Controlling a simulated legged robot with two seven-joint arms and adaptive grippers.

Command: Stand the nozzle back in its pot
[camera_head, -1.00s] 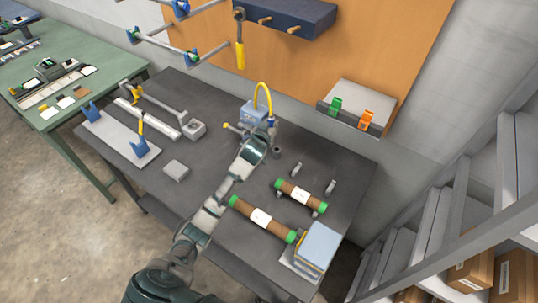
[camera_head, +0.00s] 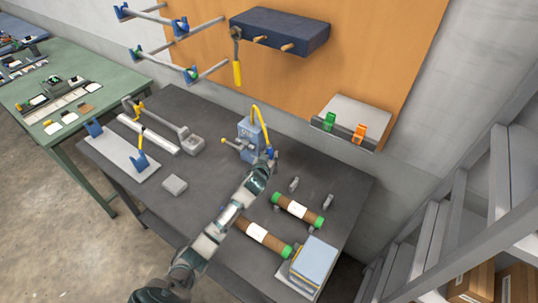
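A blue-grey box unit (camera_head: 247,131) stands at the back of the dark table. A yellow hose (camera_head: 261,122) rises from it and bends down to the right, to a small blue nozzle (camera_head: 270,151). My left gripper (camera_head: 267,156) is at that nozzle, at the hose's lower end, and appears shut on it; the fingers are small and partly hidden. The pot, a small dark cup, is hidden behind the gripper and wrist. I cannot tell whether the nozzle's tip is in it. My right gripper is not in view.
Two brown rolls with green ends, the right one (camera_head: 298,210) and the left one (camera_head: 263,237), lie to the right of my arm. Small metal posts (camera_head: 294,184) stand behind them. A grey block (camera_head: 174,185) lies left.

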